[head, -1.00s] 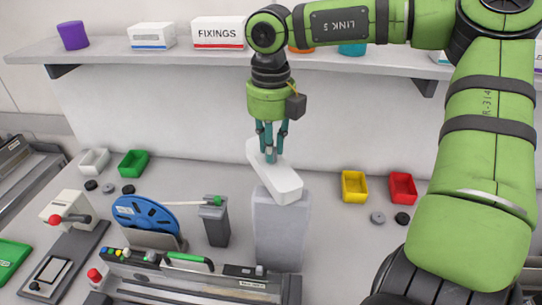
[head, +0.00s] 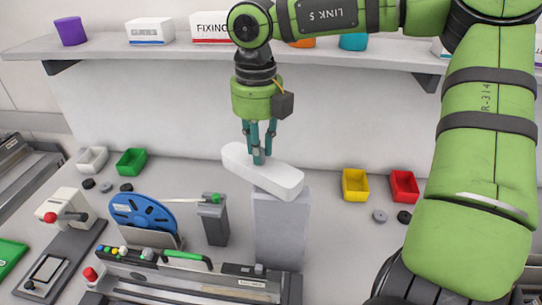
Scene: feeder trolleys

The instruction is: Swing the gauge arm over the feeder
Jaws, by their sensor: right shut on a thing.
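The white gauge arm (head: 282,180) sits on top of a grey post (head: 281,230) and reaches to the left and back from it. My right gripper (head: 258,158) points down from above and is shut on the gauge arm, towards its left part. The feeder (head: 190,280) is the long grey unit in front of the post, with coloured buttons, a green handle and a blue reel (head: 143,214) at its left. The gauge arm's free end is behind the feeder, not above it. My left gripper is not in view.
A small grey stand (head: 214,224) with a white rod and green tip is left of the post. Green, white, yellow (head: 355,185) and red bins stand farther back. A shelf with boxes (head: 151,31) runs along the wall. A press-like device (head: 68,210) is at left.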

